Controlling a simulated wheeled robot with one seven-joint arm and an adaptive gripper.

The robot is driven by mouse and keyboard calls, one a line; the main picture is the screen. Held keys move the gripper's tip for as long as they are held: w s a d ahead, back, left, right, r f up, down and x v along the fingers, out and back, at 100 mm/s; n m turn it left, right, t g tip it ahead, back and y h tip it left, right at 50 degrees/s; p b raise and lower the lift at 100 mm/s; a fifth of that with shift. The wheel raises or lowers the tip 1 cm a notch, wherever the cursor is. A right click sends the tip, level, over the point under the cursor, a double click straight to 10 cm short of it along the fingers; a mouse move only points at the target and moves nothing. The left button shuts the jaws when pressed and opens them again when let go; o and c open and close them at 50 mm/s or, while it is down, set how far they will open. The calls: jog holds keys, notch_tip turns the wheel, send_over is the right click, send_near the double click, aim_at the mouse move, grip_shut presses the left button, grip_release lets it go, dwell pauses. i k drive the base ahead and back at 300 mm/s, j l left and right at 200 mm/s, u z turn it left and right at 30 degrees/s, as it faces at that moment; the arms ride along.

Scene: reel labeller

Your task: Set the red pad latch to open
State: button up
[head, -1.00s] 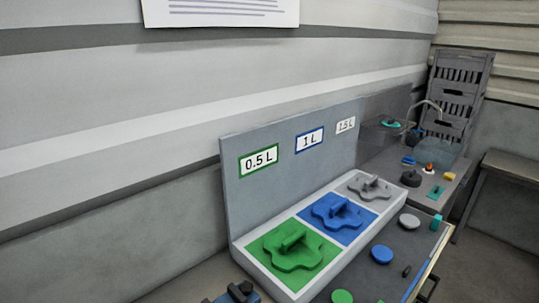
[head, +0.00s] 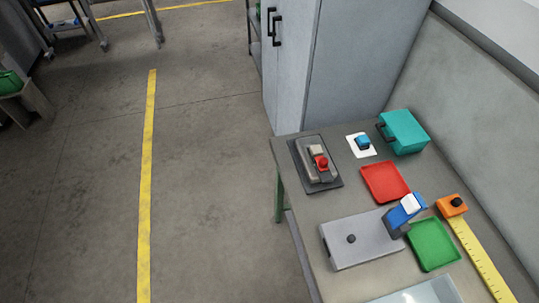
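A dark plate (head: 329,183) lies at the table's far left corner in the head view. On it sits a grey-beige latch body with a red part (head: 321,162) on top, which looks like the red pad latch. It is too small to tell whether the latch is open or closed. A red tray (head: 386,182) lies to its right. My gripper is not in view.
The table (head: 313,217) also holds a teal box (head: 404,131), a blue piece on a white card (head: 362,143), a grey device (head: 362,240) with a blue-and-white part, a green tray (head: 433,243) and an orange-and-yellow tape (head: 480,260). A cabinet (head: 345,60) stands behind. Floor at left is open.

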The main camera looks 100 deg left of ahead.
aim_at(322, 163)
jog(key=u, duration=2.95)
jog(key=i+j, duration=0.35)
jog(key=i, duration=0.15)
jog(key=i+j+z, duration=0.1)
jog(key=i+j, duration=0.3)
jog(key=i, duration=0.15)
